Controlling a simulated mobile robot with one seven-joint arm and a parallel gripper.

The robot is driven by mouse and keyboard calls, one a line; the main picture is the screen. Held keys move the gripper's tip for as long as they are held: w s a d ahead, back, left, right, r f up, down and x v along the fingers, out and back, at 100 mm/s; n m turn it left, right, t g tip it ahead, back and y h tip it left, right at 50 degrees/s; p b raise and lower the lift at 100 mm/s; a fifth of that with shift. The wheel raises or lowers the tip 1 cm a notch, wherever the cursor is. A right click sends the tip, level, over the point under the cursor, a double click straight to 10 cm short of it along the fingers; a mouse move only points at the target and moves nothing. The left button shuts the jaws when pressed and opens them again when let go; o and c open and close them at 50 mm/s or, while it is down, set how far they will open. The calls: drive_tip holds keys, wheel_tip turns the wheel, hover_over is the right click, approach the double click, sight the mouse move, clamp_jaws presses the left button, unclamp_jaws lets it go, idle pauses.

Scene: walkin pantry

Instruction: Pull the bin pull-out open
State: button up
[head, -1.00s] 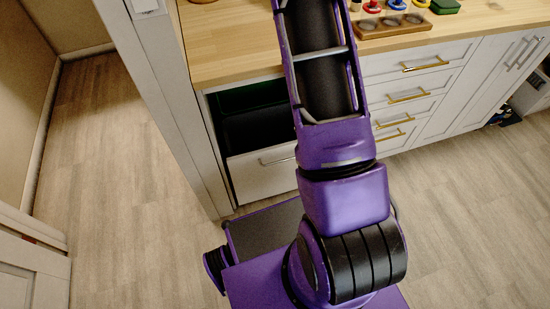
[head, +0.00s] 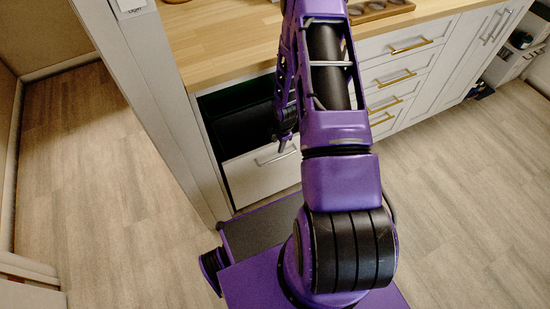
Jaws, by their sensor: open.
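The bin pull-out (head: 253,180) is a white front under the wooden counter, left of my arm. It stands partly out, with a dark bin (head: 243,130) visible in the gap above it. A silver bar handle (head: 272,157) runs across its upper part. My gripper (head: 284,143) hangs just above the right part of the handle, its small tip pointing down. It is open; I cannot tell whether it touches the handle. My purple arm hides the right end of the pull-out.
The wooden counter (head: 215,45) lies above the pull-out, with a wooden tray (head: 376,10) at the back. White drawers (head: 408,68) with gold handles stand to the right. A pale post (head: 150,100) stands close on the left. The floor (head: 460,215) is clear to the right.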

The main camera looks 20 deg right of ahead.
sight(275, 160)
drive_tip(key=f, duration=0.4)
drive_tip(key=w+f+b, duration=0.1)
drive_tip(key=f, duration=0.3)
drive_tip(key=w+f+b, duration=0.1)
drive_tip(key=f, duration=0.3)
drive_tip(key=shift+w+f, duration=0.15)
drive_tip(key=shift+w, duration=0.05)
clamp_jaws()
idle(0.9)
